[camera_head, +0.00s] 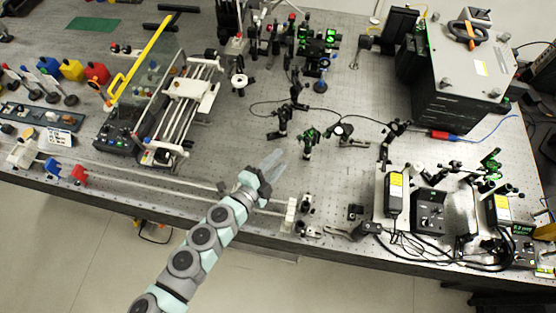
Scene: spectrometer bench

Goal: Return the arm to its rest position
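My gripper (272,164) is at the end of my arm, which reaches up from the bottom of the head view. It is over the front middle part of the optical bench (225,155). The two pale, see-through fingers point up and to the right. They look close together, but the view is too small to show whether they are parted. No held object can be made out. A dark post mount (282,122) and a green-marked mount (309,143) stand just beyond the fingertips.
A linear stage with a yellow-handled clear panel (140,75) stands at left. A large dark box (465,75) is at back right. Controllers and cables (430,210) crowd the front right. A long rail (130,172) runs along the front edge. Open floor (70,250) lies in front.

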